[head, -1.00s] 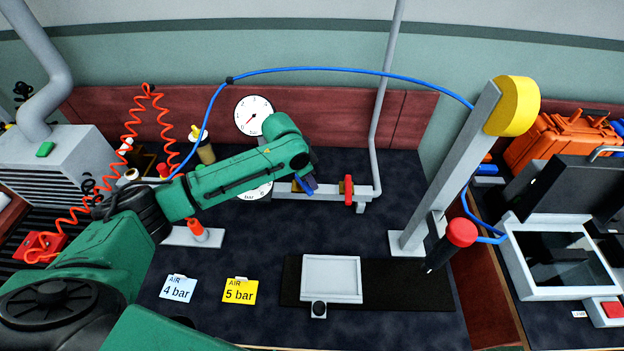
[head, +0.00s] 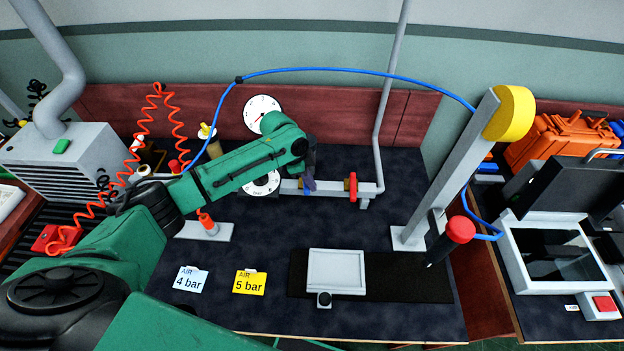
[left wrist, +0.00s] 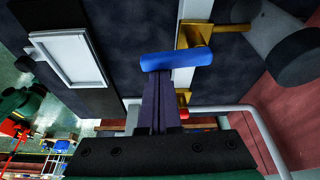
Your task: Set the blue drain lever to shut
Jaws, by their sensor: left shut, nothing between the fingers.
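The blue drain lever (left wrist: 176,60) shows in the left wrist view, lying across the pale pipe beside a brass valve body (left wrist: 194,35). My left gripper (left wrist: 157,78) is shut and empty, its dark fingertips right at the lever's near side; I cannot tell whether they touch. In the head view the left gripper (head: 310,172) is at the pipe (head: 328,189), left of the red valve handle (head: 352,187), and largely hides the lever and its brass valve. My right gripper is not in view.
Round gauges (head: 262,115) stand behind my left arm. A grey post (head: 455,165) with a yellow top stands at the right. A pale tray (head: 337,288) lies on a black mat (head: 408,278) at the front. Air cards (head: 249,283) lie front left.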

